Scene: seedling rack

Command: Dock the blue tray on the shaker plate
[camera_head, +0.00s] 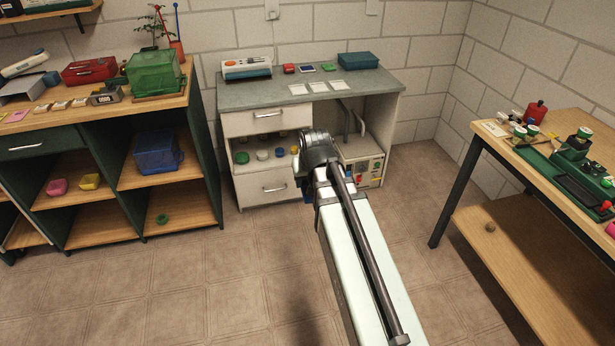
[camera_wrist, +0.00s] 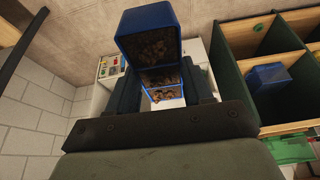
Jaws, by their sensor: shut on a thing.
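In the wrist view, my gripper (camera_wrist: 163,92) is shut on the blue tray (camera_wrist: 150,15). The tray has a blue rim and brown, soil-like contents, and it reaches out beyond the dark fingers. I cannot make out the shaker plate with certainty. A green device with a dark strip (camera_head: 577,190) lies on the right bench.
The left shelf unit (camera_head: 110,125) holds a blue box (camera_head: 157,152) in an open compartment and a green box (camera_head: 152,72) on top. The desk top carries several small things. The wooden right bench (camera_head: 540,165) has a lower shelf. Floor between the furniture is clear.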

